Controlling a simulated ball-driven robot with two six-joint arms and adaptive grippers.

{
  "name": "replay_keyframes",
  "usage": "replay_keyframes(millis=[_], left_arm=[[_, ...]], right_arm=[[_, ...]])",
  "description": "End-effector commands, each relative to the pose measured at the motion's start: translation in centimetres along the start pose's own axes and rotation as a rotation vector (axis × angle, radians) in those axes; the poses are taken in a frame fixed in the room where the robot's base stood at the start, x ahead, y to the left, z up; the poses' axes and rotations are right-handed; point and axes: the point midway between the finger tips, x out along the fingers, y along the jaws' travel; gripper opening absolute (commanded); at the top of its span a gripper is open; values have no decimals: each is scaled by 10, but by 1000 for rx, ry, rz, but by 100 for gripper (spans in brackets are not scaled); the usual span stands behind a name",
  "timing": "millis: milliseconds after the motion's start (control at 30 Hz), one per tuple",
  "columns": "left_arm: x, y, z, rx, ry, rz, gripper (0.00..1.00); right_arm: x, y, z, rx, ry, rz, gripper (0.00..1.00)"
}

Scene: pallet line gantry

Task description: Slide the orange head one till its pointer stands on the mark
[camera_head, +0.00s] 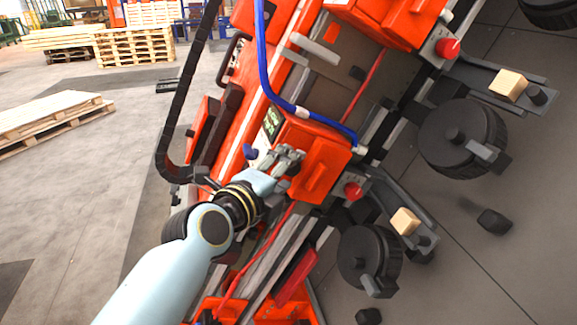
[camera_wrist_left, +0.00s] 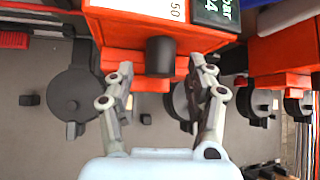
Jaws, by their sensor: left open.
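An orange head (camera_head: 318,165) sits on the tilted gantry rail in the head view, with a green-lit display (camera_head: 272,122) beside it. My left gripper (camera_head: 290,157) is at its near side. In the left wrist view the same head (camera_wrist_left: 205,38) shows a white label and a dark display. A black cylindrical knob (camera_wrist_left: 160,57) sticks out of it towards the camera. My open left fingers (camera_wrist_left: 161,72) are on either side of the knob, with gaps visible. I cannot tell which number the head bears. I cannot make out its pointer or the mark. My right gripper is not in view.
A second orange head (camera_head: 392,22) is further up the gantry. A blue hose (camera_head: 283,103) arches over the near head. Black wheels (camera_head: 461,138) and small wooden blocks (camera_head: 405,221) are on the right. Pallets (camera_head: 50,115) lie on open floor at left.

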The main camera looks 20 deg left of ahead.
Motion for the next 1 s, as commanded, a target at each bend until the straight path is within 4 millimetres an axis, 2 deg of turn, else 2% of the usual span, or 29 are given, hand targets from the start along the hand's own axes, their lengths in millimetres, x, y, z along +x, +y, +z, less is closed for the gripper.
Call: replay_keyframes(millis=[133, 433, 833, 1000], left_arm=[[11, 0, 0, -1, 1, 1, 55], [13, 0, 0, 0, 0, 0, 53], [13, 0, 0, 0, 0, 1, 1], [13, 0, 0, 0, 1, 1, 0]], right_arm=[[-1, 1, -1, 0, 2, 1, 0], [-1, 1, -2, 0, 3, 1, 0], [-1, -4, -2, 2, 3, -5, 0], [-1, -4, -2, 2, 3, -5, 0]])
